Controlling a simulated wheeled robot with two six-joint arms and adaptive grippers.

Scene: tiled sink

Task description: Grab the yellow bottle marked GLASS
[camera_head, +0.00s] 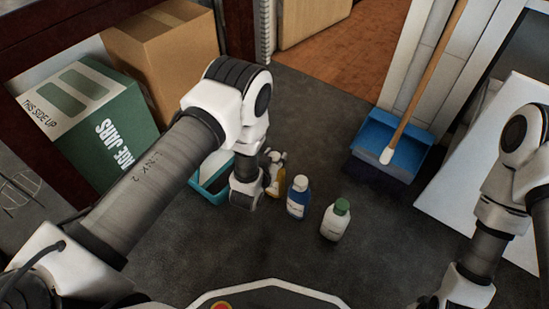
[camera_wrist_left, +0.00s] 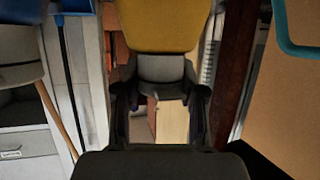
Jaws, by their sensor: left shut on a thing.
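The yellow bottle (camera_head: 278,181) is partly hidden behind my left wrist in the head view. In the left wrist view its yellow body (camera_wrist_left: 165,25) fills the top middle, right at the fingers. My left gripper (camera_wrist_left: 160,75) is shut on it; in the head view the gripper (camera_head: 270,172) is mostly covered by my own wrist. No GLASS lettering can be read from here. A blue bottle with a white cap (camera_head: 297,197) and a white bottle with a green cap (camera_head: 336,219) stand to its right, apart from it. My right arm shows at the right edge, its gripper out of sight.
A teal tub (camera_head: 210,184) lies behind my left wrist. A green-and-white carton (camera_head: 95,120) and a cardboard box (camera_head: 165,50) stand at the left. A blue dustpan (camera_head: 390,145) with a wooden-handled brush is at the right. Dark floor between the bottles and dustpan is clear.

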